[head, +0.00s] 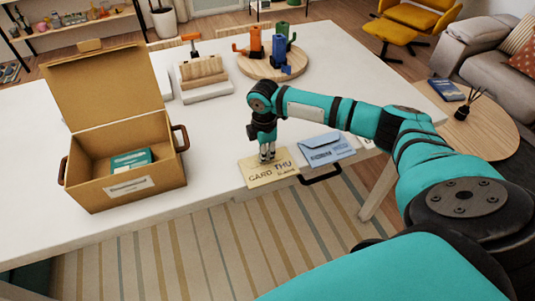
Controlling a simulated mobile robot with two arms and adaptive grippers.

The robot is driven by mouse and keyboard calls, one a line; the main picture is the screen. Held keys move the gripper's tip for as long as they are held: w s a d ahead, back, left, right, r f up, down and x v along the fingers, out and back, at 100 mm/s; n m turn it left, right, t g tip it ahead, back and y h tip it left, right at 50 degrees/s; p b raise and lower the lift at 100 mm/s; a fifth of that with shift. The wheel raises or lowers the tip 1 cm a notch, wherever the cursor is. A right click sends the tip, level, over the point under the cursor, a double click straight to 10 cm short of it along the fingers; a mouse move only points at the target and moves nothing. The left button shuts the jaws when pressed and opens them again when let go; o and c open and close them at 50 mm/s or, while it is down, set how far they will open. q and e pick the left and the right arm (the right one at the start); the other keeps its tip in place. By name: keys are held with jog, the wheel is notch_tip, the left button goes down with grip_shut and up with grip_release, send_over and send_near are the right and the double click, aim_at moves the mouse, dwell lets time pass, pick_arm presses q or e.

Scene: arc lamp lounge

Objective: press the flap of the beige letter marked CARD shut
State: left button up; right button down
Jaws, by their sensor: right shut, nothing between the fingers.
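The beige letter (265,173) marked CARD THU lies flat at the front edge of the white table. My right gripper (267,157) points straight down at the letter's back part, its fingers shut and empty. The fingertips appear to be at the letter's surface, but I cannot tell whether they touch it. The gripper hides part of the letter's back side, so I cannot tell how its flap stands. My left gripper is not in view.
A blue envelope (326,149) lies right of the letter. An open brown box (92,184) with a teal packet stands at left. A wooden toaster-like block (203,74) and a round board (254,67) with coloured pieces stand further back. The table between them is clear.

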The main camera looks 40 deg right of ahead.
jog(key=shift+s+f+p, duration=0.2)
jog(key=shift+f+p, duration=0.05)
jog(key=shift+p, duration=0.05)
dwell(1.4)
jog(key=shift+r, duration=0.15)
jog(key=shift+w+r+p, duration=0.15)
jog(key=shift+r+p, duration=0.75)
jog(key=shift+p, duration=0.2)
notch_tip(320, 180, up, 6)
jog(key=p, duration=0.6)
